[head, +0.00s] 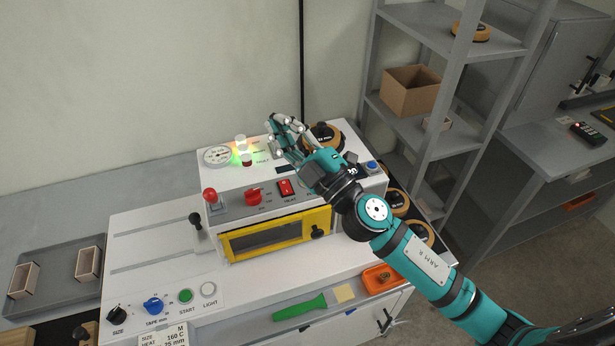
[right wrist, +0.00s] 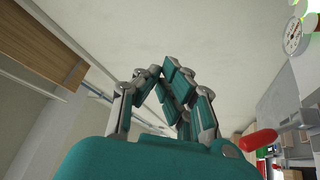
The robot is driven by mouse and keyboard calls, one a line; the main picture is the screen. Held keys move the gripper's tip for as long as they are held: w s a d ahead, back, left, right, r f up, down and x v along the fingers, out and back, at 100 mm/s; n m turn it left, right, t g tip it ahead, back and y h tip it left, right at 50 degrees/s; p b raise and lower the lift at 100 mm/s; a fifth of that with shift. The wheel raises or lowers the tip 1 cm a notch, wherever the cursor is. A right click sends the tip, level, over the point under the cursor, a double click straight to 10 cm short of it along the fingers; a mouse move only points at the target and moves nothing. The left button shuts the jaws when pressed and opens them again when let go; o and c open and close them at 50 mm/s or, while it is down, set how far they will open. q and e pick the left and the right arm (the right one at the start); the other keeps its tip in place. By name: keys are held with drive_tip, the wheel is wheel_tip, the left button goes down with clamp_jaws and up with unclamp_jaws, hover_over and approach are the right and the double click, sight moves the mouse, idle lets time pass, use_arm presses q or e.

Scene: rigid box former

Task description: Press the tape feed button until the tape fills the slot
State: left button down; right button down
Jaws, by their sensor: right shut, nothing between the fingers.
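The box former (head: 212,245) is a white machine with a yellow-framed window (head: 275,238) in front. My right gripper (head: 282,130) is shut and empty, raised over the machine's top near the tape rolls. Its fingers also show in the right wrist view (right wrist: 165,80), bent together against the wall. A blue button (head: 372,166) sits at the right end of the machine, beside my wrist. I cannot tell which control is the tape feed button. The tape slot is not clearly visible. My left gripper is out of view.
A red-ball lever (head: 210,195) and a dial gauge (head: 217,156) stand at the machine's left; a lamp beside the gauge glows green. A shelf with a cardboard box (head: 410,91) stands behind my right arm.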

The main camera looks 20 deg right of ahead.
drive_tip(key=s+a+r+n+g+y, duration=0.2)
drive_tip(key=a+n+g+y, duration=0.5)
drive_tip(key=n+g, duration=0.5)
drive_tip(key=w+d+f+n+h, duration=0.2)
drive_tip(key=w+d+f+h, duration=0.1)
drive_tip(key=d+f+h, duration=0.1)
drive_tip(key=w+d+f+n+h, duration=0.3)
drive_tip(key=d+f+h, duration=0.1)
drive_tip(key=d+h, duration=0.3)
drive_tip(key=shift+w+d+f+p, duration=0.15)
drive_tip(key=shift+w+d+p, duration=0.25)
drive_tip(key=shift+d, duration=0.8)
drive_tip(key=shift+f+g, duration=0.15)
drive_tip(key=shift+g, duration=0.15)
wheel_tip(320, 180, down, 7)
drive_tip(key=b, duration=0.4)
drive_tip(key=shift+s+f, duration=0.1)
drive_tip(key=shift+f, duration=0.05)
drive_tip(key=shift+f+b, duration=0.55)
drive_tip(key=shift+f, duration=0.1)
